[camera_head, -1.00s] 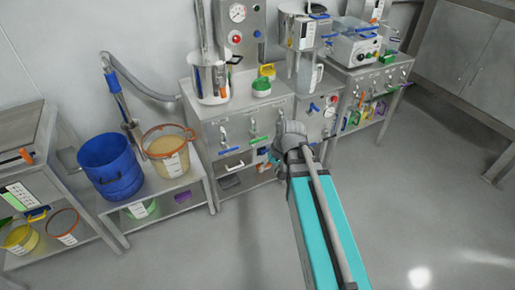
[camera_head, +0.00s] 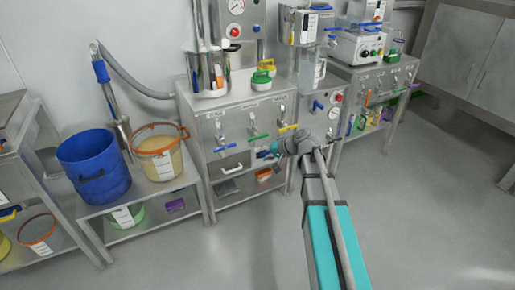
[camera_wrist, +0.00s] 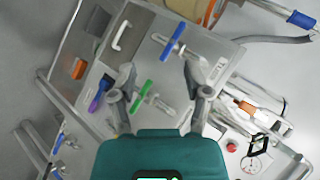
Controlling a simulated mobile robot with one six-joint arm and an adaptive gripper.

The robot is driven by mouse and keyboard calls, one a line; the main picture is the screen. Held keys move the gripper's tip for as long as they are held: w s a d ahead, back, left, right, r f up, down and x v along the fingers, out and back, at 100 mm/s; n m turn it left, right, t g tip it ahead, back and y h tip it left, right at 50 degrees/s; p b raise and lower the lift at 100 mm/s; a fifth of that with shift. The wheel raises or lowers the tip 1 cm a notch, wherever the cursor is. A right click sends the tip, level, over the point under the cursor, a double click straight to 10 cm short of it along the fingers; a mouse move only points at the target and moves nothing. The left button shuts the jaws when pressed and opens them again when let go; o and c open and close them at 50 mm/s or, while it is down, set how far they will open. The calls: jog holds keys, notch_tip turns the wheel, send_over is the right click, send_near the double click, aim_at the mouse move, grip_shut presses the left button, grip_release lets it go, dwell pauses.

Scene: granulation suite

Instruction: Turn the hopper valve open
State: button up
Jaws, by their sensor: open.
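Three lever valves sit in a row on the steel cabinet front, with blue (camera_head: 227,148), green (camera_head: 259,136) and yellow (camera_head: 287,128) handles. I cannot read which label marks the hopper valve. My gripper (camera_head: 274,151) is in front of the cabinet, just below the green and yellow handles in the head view. In the wrist view my gripper (camera_wrist: 160,68) is open and empty. The green handle (camera_wrist: 142,96) appears between its fingers, seemingly beyond them; contact cannot be judged. The blue handle (camera_wrist: 173,42) lies past the fingertips. The yellow handle is mostly hidden by the gripper body there.
A steel pot (camera_head: 208,72) and a green-lidded container (camera_head: 261,79) stand on the cabinet. A blue bucket (camera_head: 94,168) and an orange-rimmed tub (camera_head: 158,152) stand on a low bench at left. A cabinet with a red button (camera_head: 333,113) adjoins at right. The floor in front is clear.

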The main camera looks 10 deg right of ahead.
jog(key=w+d+f+m+t+y+b, duration=0.2)
jog(key=w+d+f+m+t+b, duration=0.15)
jog(key=w+f+b, duration=0.5)
jog(key=m+t+b, duration=0.3)
jog(key=t+b, duration=0.2)
jog(key=b, duration=0.6)
send_near(259, 138)
jog(key=s+d, duration=0.2)
jog(key=d, duration=0.1)
jog(key=shift+a+g+y+p, duration=0.25)
jog(key=shift+y+p, duration=0.05)
jog(key=shift+w+a, duration=0.1)
jog(key=x, duration=1.3)
jog(key=shift+w+a, duration=0.2)
jog(key=shift+c, duration=0.2)
grip_shut()
